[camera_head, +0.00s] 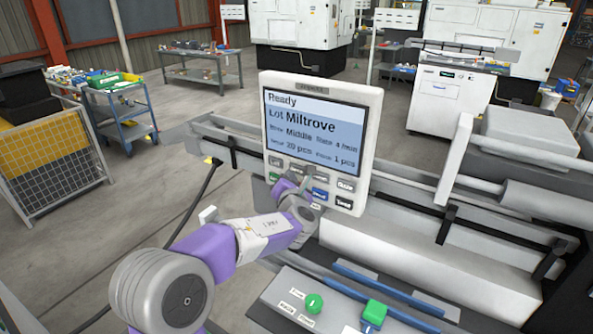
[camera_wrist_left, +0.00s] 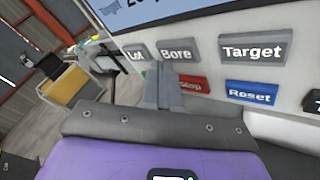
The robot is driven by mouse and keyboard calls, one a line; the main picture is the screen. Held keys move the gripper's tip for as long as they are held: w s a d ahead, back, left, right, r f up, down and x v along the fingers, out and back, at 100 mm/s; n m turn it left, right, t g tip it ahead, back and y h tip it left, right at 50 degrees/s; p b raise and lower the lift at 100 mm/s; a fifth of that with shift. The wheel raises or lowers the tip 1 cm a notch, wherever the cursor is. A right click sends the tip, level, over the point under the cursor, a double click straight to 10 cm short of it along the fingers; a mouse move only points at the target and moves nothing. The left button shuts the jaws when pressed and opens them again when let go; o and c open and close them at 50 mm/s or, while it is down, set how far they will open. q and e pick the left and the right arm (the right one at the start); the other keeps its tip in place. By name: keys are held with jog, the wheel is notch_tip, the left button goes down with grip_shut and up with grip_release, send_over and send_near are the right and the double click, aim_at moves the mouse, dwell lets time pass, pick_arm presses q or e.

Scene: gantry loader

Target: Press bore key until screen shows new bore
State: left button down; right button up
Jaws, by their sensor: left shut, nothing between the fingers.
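The control panel's screen (camera_head: 313,130) reads "Ready", "Lot Miltrove", a line that looks like "Bore Middle", and smaller lines with "20 pcs" and "1 pcs". The grey Bore key (camera_wrist_left: 180,52) is in the panel's upper key row, between the Lot key (camera_wrist_left: 135,55) and the Target key (camera_wrist_left: 255,48). My left gripper (camera_wrist_left: 164,72) is shut and empty, its tips just below the Bore key in the wrist view. Whether they touch the panel I cannot tell. In the head view the left gripper (camera_head: 304,186) covers part of the lower keys. My right gripper is not in view.
The red Stop key (camera_wrist_left: 193,85) and blue Reset key (camera_wrist_left: 251,93) sit close beside the fingers. A lower console has a round green button (camera_head: 314,303) and a green block-shaped part (camera_head: 374,312). Rails of the loader (camera_head: 420,230) run behind the panel.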

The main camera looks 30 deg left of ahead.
pick_arm(q)
jog(key=shift+w, duration=0.35)
jog(key=shift+w+d, duration=0.1)
jog(key=shift+w, duration=0.25)
dwell(0.6)
jog(key=shift+s, duration=0.1)
jog(key=shift+s+b, duration=0.3)
jog(key=shift+s, duration=0.4)
jog(key=shift+s+a+b, duration=0.15)
jog(key=shift+s+b, duration=0.25)
jog(key=shift+s, duration=0.85)
jog(key=shift+s+a+b, duration=0.1)
jog(key=shift+s+b, duration=0.3)
jog(key=shift+s, duration=0.85)
